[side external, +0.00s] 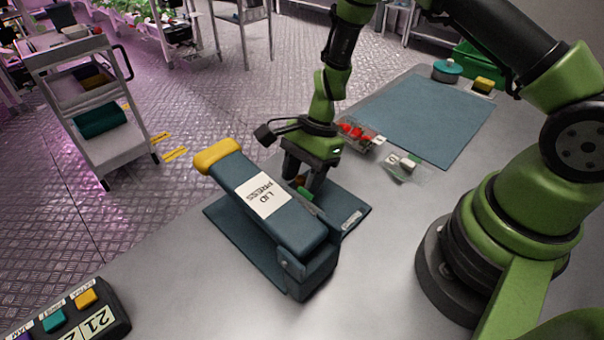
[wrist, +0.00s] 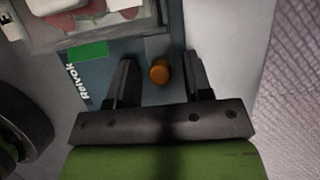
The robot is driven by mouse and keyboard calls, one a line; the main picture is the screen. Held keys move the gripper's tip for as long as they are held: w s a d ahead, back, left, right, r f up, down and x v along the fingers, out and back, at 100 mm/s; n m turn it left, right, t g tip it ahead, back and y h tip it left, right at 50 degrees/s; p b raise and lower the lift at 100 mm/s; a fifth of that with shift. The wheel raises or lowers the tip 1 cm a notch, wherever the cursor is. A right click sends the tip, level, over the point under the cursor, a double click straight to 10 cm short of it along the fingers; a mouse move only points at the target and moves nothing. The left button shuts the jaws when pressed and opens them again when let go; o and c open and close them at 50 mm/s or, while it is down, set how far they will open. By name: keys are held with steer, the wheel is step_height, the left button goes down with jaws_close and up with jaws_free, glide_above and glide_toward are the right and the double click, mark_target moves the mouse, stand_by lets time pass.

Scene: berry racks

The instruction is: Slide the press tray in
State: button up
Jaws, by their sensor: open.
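The lid press, blue-grey with a yellow end (side external: 217,154) and a white "LID PRESS" label (side external: 262,195), stands on a flat blue base plate (side external: 232,232). My gripper (side external: 303,185) points down just behind the press arm. In the wrist view my gripper (wrist: 160,75) is open, with a round orange knob (wrist: 159,73) between its fingers and a gap on each side. A clear container with red berries (wrist: 95,22) lies ahead of the fingers, beside a green patch (wrist: 88,51). The press arm hides most of the tray in the side external view.
Behind my gripper are a clear punnet with red berries (side external: 359,133) and a clear piece with a white item (side external: 405,165). A blue mat (side external: 425,115) lies clear farther back. A button box (side external: 75,315) stands at the front left.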

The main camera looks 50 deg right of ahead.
mark_target(284, 183)
jaws_close()
steer(key=shift+a, duration=2.4)
jaws_free()
steer(key=v, duration=1)
